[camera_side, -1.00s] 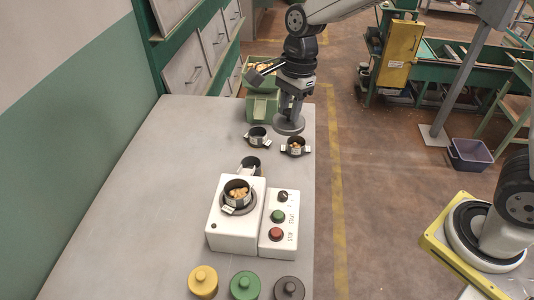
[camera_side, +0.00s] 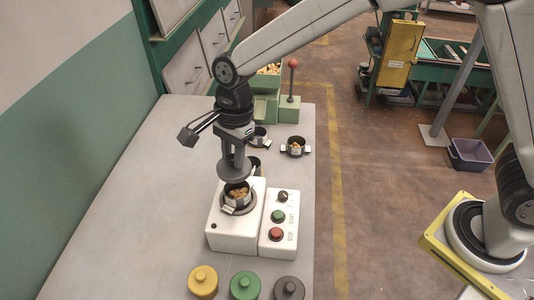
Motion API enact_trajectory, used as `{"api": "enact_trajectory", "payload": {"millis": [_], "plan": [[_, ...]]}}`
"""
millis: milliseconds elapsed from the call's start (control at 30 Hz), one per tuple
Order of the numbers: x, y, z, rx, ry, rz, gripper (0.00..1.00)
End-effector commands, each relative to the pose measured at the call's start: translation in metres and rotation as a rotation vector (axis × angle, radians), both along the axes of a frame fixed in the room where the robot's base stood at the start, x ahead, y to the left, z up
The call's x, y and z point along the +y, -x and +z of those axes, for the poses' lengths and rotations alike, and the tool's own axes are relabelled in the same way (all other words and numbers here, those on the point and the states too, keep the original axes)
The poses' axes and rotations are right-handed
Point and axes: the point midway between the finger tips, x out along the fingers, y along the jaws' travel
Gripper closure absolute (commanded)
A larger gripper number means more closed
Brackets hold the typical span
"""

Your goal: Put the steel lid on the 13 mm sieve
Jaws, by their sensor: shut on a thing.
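My gripper (camera_side: 235,157) is shut on the steel lid (camera_side: 235,173), a grey round disc with an upright grip. It holds the lid level, just above and slightly behind a sieve of nuts (camera_side: 238,195) on the white shaker (camera_side: 232,232). The lid looks apart from the sieve, and the nuts still show below it. The sieve has a small white label that I cannot read, so I cannot tell its size.
More small pans stand behind: one with nuts (camera_side: 295,146), one (camera_side: 258,138) and one partly hidden (camera_side: 255,168). A control box (camera_side: 278,231) adjoins the shaker. Yellow (camera_side: 203,283), green (camera_side: 245,286) and dark (camera_side: 289,289) knobbed lids stand in front. The table's left side is clear.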

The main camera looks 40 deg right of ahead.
Motion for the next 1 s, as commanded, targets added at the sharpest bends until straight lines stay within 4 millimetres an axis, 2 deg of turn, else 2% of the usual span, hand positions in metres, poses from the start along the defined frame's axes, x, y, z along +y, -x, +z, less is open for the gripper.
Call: {"api": "enact_trajectory", "payload": {"millis": [567,1000], "plan": [[0.0,0.0,-0.012,0.0,-0.001,0.0,1.0],[0.0,0.0,-0.041,0.001,0.0,-0.001,1.0]]}}
